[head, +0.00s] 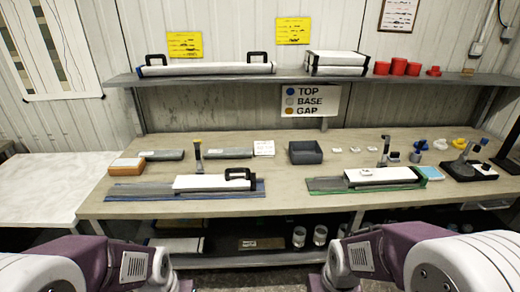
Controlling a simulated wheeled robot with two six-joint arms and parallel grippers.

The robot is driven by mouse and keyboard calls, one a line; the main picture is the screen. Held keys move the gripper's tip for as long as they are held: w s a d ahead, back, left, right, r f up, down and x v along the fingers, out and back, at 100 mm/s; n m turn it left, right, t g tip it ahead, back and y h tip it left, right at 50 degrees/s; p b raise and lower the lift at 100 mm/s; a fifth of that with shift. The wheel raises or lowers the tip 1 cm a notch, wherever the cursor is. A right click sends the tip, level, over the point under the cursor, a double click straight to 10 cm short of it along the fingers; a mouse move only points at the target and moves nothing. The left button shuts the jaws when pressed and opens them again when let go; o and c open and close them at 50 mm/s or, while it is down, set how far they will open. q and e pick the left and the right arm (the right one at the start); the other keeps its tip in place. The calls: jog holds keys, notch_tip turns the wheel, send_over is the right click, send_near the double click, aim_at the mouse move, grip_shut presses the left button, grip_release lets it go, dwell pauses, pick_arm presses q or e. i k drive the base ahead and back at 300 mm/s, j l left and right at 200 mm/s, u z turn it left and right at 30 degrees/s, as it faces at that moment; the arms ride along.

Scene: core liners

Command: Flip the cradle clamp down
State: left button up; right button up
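Two cradles lie on the workbench. The left cradle (128,191) has a blue edge and bears a white liner (208,183) with a black handle. The right cradle (325,185) has a green edge and bears another white liner (385,175) with a small white tag on top. An upright lever with a yellowish tip (198,152) stands behind the left cradle and looks like a clamp. A similar dark-tipped lever (385,150) stands upright behind the right cradle. Which one is the task's clamp I cannot tell. My arms show at the bottom corners; both grippers are out of frame.
A grey bin (305,152) stands mid-bench, with small white cards beside it. Grey boxes and an orange box (126,167) lie at left. Stands and coloured pieces crowd the right end. A shelf (240,77) runs above. The bench between the cradles is clear.

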aim_at(387, 138)
jog(key=i+l+z, duration=0.15)
jog(key=i+z, duration=0.2)
jog(key=i+l+z, duration=0.1)
jog(key=i+z, duration=0.55)
jog(key=k+l, duration=0.05)
